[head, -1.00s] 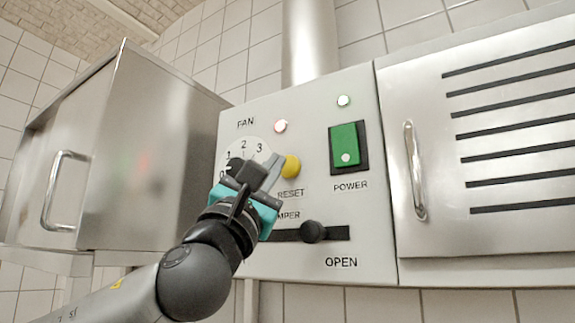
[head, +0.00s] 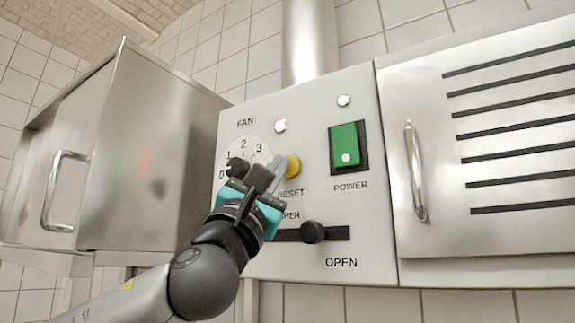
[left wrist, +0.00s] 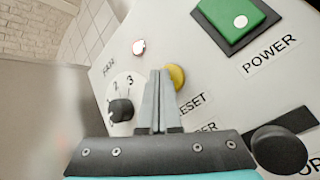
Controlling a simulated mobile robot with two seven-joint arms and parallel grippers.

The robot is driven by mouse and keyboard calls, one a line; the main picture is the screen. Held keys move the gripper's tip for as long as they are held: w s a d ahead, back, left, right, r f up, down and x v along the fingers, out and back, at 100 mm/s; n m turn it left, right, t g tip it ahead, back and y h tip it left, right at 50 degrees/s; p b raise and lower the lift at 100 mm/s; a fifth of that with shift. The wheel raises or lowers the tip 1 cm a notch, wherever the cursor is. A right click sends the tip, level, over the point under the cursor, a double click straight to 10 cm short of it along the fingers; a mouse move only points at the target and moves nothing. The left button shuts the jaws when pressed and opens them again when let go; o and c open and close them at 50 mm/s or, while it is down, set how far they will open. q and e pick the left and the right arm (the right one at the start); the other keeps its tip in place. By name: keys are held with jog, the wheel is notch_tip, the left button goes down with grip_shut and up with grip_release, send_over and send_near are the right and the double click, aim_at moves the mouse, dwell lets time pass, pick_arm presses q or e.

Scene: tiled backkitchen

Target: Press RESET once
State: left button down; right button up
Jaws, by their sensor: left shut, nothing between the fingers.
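The yellow RESET button (head: 293,167) is on the grey control panel, above its RESET label. It also shows in the left wrist view (left wrist: 176,76), just right of my fingertips. My left gripper (head: 277,162) is shut and empty, with its fingertips at the left side of the button in the head view. I cannot tell whether they touch it. In the left wrist view the closed fingers (left wrist: 157,80) point at the panel between the fan dial and the button. My right gripper is not in view.
The fan knob (head: 237,168) is left of the gripper. The green POWER switch (head: 345,147) is to the right, and a black slider knob (head: 313,232) is below. A red-tinted lamp (head: 280,126) is above. A steel cabinet (head: 150,150) stands left, a vented door (head: 430,200) right.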

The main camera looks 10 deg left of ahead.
pick_arm(q)
jog(key=shift+w, duration=0.2)
jog(key=shift+s, duration=0.15)
dwell(0.4)
jog(key=shift+s+a, duration=0.25)
jog(key=shift+s, duration=0.45)
jog(key=s, duration=0.1)
jog(key=s+a, duration=0.1)
jog(key=s, duration=0.2)
jog(key=shift+s+a, duration=0.3)
jog(key=shift+s, duration=0.05)
jog(key=shift+f, duration=0.1)
dwell(0.6)
